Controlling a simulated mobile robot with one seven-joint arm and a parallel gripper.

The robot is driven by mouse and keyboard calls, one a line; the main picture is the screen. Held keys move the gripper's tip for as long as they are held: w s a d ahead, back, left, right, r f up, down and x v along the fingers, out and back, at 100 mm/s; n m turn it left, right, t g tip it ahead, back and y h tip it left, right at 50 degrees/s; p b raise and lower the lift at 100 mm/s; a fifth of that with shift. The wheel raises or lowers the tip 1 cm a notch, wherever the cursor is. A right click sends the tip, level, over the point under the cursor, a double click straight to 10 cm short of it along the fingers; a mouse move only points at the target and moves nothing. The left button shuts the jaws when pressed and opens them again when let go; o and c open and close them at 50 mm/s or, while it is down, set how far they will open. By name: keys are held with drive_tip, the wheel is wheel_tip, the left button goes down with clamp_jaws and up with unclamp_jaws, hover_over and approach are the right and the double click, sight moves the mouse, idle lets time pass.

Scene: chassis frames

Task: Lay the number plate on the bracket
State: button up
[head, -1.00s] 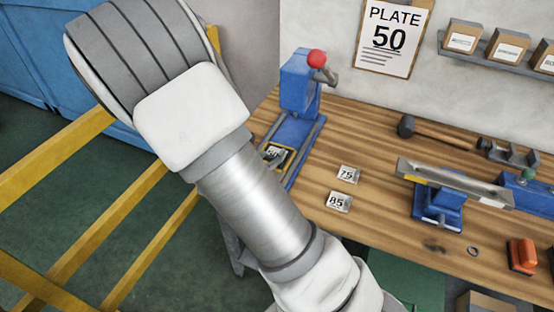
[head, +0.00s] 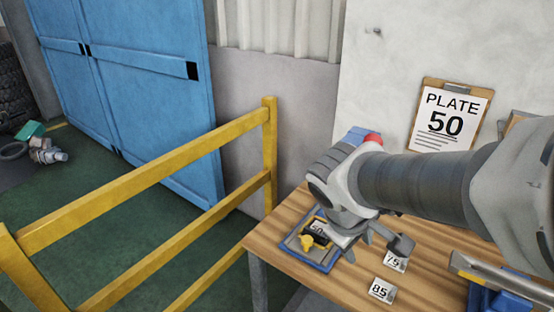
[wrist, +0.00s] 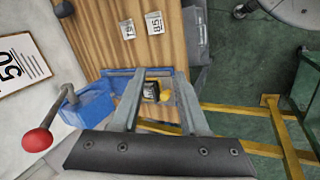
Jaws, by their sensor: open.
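A small white plate marked 50 (head: 318,228) lies on a dark, yellow-edged piece within the blue base of the press at the table's left end. A yellow part (head: 305,243) sits beside it. I cannot tell for sure which piece is the bracket. My gripper (head: 373,246) is open, close over the press base. In the wrist view my gripper (wrist: 160,76) has its fingers apart on either side of the dark piece with the plate (wrist: 151,89) and the yellow part (wrist: 166,92); neither finger clearly touches them. The plate's exact seating is too small to judge.
Loose plates 75 (head: 394,262) and 85 (head: 381,291) lie on the wooden table right of the press. The red-knobbed press lever (wrist: 40,140) stands close to my gripper. A yellow railing (head: 150,185) runs left of the table. A clipboard reading PLATE 50 (head: 447,118) hangs behind.

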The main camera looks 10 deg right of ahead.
drive_tip(key=s+a+r+m+t+y, duration=0.2)
drive_tip(key=s+a+r+m+y, duration=0.2)
drive_tip(key=s+a+r+m, duration=0.1)
drive_tip(key=shift+s+a+r+t, duration=0.3)
drive_tip(key=shift+a+r, duration=0.4)
drive_tip(key=shift+a, duration=0.25)
